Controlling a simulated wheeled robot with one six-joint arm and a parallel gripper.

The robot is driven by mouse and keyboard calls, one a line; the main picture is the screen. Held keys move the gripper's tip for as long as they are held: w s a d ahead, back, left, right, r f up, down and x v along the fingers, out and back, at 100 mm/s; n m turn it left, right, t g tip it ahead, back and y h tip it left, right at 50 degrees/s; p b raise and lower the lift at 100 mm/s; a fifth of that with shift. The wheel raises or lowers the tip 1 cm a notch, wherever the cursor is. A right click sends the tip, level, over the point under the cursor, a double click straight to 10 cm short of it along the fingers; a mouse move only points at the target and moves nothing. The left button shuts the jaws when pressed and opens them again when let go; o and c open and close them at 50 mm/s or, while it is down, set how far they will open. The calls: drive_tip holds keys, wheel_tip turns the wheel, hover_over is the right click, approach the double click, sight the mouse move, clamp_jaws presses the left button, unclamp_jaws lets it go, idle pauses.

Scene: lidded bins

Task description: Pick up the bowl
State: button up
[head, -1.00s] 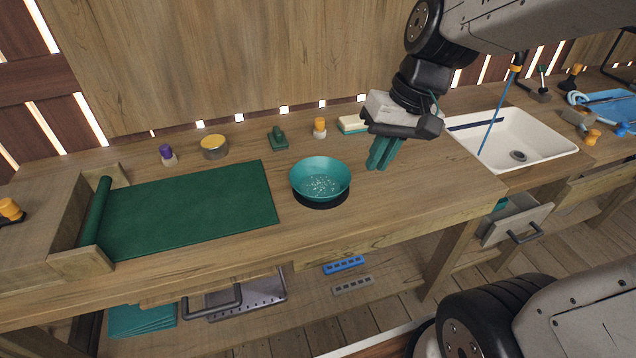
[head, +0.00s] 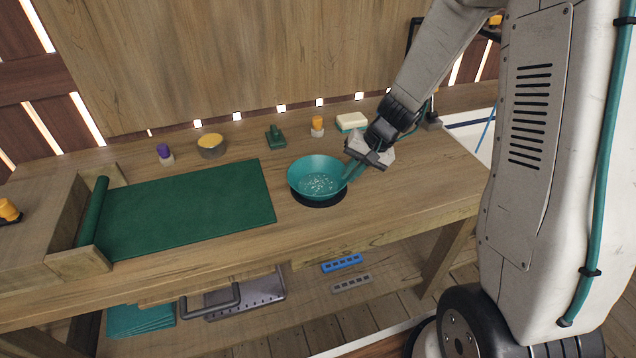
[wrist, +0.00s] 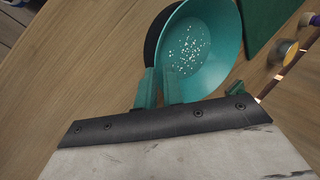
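The teal bowl (head: 309,185) with pale specks inside stands on the wooden workbench, with a dark round patch beneath it. In the wrist view the bowl (wrist: 205,62) fills the upper middle. My gripper (head: 352,170) is at the bowl's right rim in the head view. In the wrist view the teal fingers of my gripper (wrist: 160,88) are on either side of the near rim, one outside and one overlapping the inside. A narrow gap shows between them. I cannot tell whether either finger touches the wall.
A green mat (head: 180,208) lies left of the bowl. Behind stand a yellow-topped tin (head: 211,147), a green tool (head: 276,138), an orange-topped bottle (head: 317,127) and a sponge (head: 351,122). The bench in front of the bowl is clear.

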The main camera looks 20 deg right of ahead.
drive_tip(key=x, duration=0.4)
drive_tip(key=shift+w, duration=0.15)
clamp_jaws()
